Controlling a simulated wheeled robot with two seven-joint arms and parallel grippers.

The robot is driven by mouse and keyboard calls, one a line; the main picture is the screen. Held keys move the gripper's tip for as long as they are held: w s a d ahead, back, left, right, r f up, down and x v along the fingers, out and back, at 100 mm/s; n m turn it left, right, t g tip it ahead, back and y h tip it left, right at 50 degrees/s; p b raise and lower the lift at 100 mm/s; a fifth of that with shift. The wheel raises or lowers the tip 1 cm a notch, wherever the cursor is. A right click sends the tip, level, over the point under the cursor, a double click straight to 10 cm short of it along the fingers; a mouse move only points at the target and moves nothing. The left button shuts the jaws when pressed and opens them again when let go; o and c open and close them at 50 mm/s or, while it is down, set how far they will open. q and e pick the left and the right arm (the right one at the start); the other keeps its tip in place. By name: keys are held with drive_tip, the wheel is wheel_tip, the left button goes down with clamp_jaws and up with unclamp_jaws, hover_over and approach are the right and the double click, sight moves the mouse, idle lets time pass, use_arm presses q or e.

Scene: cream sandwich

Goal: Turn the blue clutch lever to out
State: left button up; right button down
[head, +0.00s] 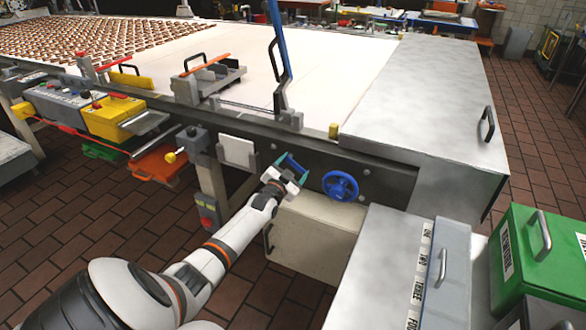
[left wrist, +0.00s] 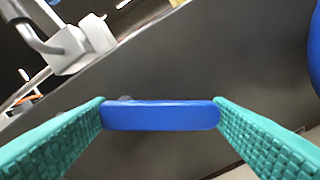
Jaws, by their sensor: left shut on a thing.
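The blue clutch lever (head: 293,162) is a short blue bar on the dark side face of the conveyor, left of a blue handwheel (head: 340,186). My left gripper (head: 290,169) reaches up to it from the lower left. In the left wrist view the lever (left wrist: 160,115) lies across the picture with its ends against both teal fingers (left wrist: 160,122), so the gripper is shut on it. The lever's pivot is hidden, and I see no in or out marking. My right gripper is not in view.
A tall blue lever (head: 279,50) stands on the conveyor edge above. A beige box (head: 315,238) sits below the gripper. A grey metal cabinet (head: 390,270) and a green box (head: 550,260) stand at the lower right. A grey switch box (head: 193,142) is to the left.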

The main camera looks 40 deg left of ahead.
use_arm(q)
drive_tip(key=shift+f+m, duration=0.1)
drive_tip(key=shift+m, duration=0.2)
drive_tip(key=m, duration=0.3)
drive_tip(key=a+f+m+b, duration=0.1)
drive_tip(key=m, duration=0.1)
drive_tip(key=shift+s+f, duration=0.1)
drive_tip(key=shift+s, duration=0.05)
drive_tip(key=m, duration=0.1)
drive_tip(key=m+b, duration=0.1)
drive_tip(key=m, duration=0.1)
drive_tip(key=shift+s+a+f+m, duration=0.15)
drive_tip(key=shift+a+m, duration=0.15)
drive_tip(key=shift+a, duration=0.1)
drive_tip(key=shift+s+a+m+b, duration=0.1)
drive_tip(key=shift+a+m+b, duration=0.2)
drive_tip(key=shift+m+b, duration=0.75)
drive_tip(key=shift+m, duration=0.45)
drive_tip(key=o, duration=1.4)
drive_tip(key=shift+s, duration=0.1)
